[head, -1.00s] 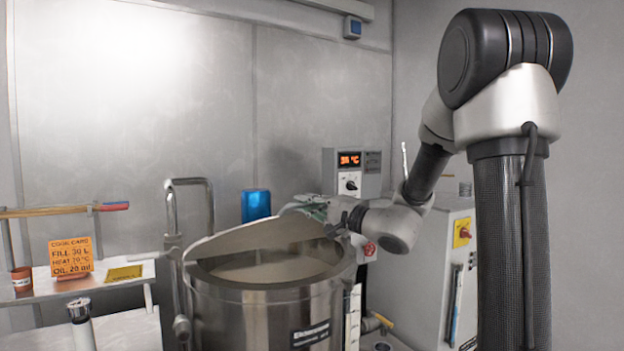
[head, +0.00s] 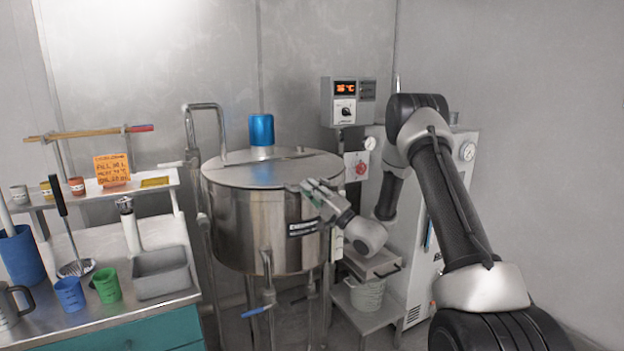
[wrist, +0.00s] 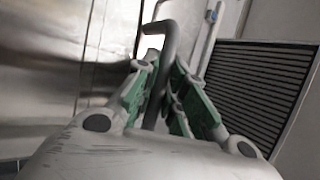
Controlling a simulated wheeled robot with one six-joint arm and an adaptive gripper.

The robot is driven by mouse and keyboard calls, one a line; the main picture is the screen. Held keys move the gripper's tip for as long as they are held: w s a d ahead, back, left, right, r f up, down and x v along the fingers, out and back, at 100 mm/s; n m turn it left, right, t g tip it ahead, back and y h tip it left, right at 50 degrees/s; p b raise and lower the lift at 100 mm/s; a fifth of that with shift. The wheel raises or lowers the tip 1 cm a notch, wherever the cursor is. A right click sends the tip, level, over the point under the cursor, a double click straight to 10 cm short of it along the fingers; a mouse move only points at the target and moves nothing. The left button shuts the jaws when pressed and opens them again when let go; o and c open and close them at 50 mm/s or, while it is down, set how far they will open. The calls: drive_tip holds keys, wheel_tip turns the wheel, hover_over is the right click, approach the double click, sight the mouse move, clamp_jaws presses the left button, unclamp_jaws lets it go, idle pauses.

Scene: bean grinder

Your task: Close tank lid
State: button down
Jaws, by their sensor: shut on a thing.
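The steel tank (head: 250,228) stands in the middle of the head view. Its round lid (head: 238,173) lies flat across the top, with no gap that I can see at the rim. My gripper (head: 308,190) is at the lid's right front edge in the head view. In the wrist view, my gripper (wrist: 160,80) has its green-padded fingers shut on a grey bent handle (wrist: 168,42). Where the handle joins the lid is hidden by the fingers in the head view.
A control box (head: 347,103) stands behind the tank, with a grey cabinet (head: 458,165) at the right. A bent pipe (head: 190,130) rises left of the tank. A blue cylinder (head: 261,130) stands behind the lid. A bench (head: 150,312) with cups fills the left.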

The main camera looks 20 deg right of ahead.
drive_tip(key=shift+f, duration=0.65)
drive_tip(key=shift+a+f, duration=0.1)
drive_tip(key=shift+f, duration=0.05)
drive_tip(key=c, duration=1.5)
unclamp_jaws()
drive_tip(key=shift+o, duration=0.2)
